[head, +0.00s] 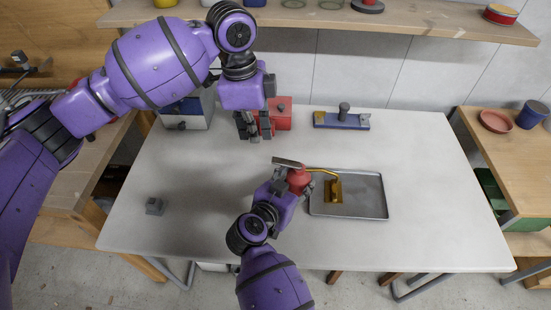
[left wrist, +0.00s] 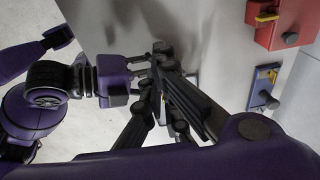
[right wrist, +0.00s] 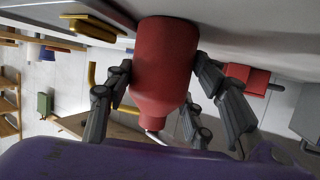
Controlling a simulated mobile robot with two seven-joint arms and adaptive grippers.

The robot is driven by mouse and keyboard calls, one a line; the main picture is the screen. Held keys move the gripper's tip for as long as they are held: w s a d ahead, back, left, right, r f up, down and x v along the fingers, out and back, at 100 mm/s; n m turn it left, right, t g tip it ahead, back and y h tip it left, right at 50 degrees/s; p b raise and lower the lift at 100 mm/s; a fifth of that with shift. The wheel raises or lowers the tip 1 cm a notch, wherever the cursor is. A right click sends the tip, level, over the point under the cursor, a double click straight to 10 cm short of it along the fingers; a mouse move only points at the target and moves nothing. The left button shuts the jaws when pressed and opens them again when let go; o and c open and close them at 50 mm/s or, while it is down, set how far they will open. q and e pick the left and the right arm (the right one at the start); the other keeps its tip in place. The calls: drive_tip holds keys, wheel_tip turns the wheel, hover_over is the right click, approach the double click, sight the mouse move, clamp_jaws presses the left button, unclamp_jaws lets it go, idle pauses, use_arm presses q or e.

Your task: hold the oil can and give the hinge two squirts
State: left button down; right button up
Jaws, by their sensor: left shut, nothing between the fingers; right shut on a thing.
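The red oil can (head: 299,181) has a grey lever (head: 288,162) on top and a thin yellow spout (head: 322,170) pointing right. My right gripper (head: 287,187) is shut on the can's body; in the right wrist view its fingers lie either side of the red can (right wrist: 163,75). The brass hinge (head: 334,196) lies in the grey tray (head: 372,200), and the spout's tip appears above or close to it; the gap cannot be told. My left gripper (head: 247,128) is shut and empty, up and left of the can; its fingers also show in the left wrist view (left wrist: 167,100).
A red box (head: 283,113) stands behind my left gripper. A blue block with a grey knob (head: 342,120) lies at the table's back. The table's right side is clear. A shelf (head: 420,24) runs above.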

use_arm(q)
drive_tip(key=shift+a+r, duration=0.15)
drive_tip(key=shift+r, duration=1.05)
use_arm(e)
drive_tip(key=o, duration=1.4)
drive_tip(key=shift+s, duration=0.15)
